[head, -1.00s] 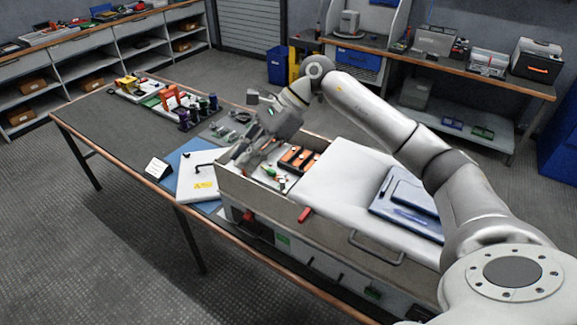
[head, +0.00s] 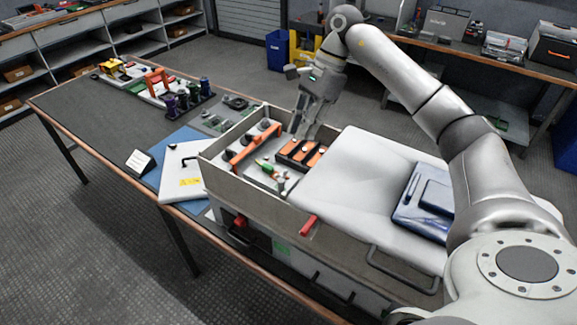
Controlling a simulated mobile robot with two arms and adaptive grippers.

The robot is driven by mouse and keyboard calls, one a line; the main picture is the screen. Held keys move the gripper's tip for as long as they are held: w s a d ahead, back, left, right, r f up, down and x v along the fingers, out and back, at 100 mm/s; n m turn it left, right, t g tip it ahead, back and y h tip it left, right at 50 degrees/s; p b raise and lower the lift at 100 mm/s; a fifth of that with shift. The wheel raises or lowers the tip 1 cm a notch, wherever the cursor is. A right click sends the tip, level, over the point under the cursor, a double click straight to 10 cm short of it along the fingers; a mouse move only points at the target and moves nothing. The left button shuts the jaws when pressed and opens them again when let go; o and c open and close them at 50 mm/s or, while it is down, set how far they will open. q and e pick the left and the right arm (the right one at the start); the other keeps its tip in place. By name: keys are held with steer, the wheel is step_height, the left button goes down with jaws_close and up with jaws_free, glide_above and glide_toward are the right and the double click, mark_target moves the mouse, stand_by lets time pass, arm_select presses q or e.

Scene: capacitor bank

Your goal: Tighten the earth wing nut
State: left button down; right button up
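The open capacitor bank box (head: 243,205) stands at the front right of the table. Inside it I see black blocks with orange tops (head: 301,152), an orange-red bar (head: 240,158) at the left and a small green and yellow part (head: 265,167) in the middle. I cannot make out the earth wing nut at this size. My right gripper (head: 307,134) points down over the back of the box, just behind the orange-topped blocks. Its fingers are small and grey, and their gap is unclear. I see nothing held in them. My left gripper is out of view.
A white panel (head: 183,178) lies on a blue mat (head: 160,152) left of the box. A white cover with a blue case (head: 423,200) lies at the box's right. Trays of parts (head: 172,100) stand at the far left.

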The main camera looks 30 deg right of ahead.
mark_target(286, 170)
steer(key=p+x, duration=0.3)
steer(key=x, duration=0.7)
steer(key=shift+s+a+f, duration=0.1)
steer(key=shift+a+f, duration=0.15)
steer(key=shift+c, duration=0.4)
jaws_close()
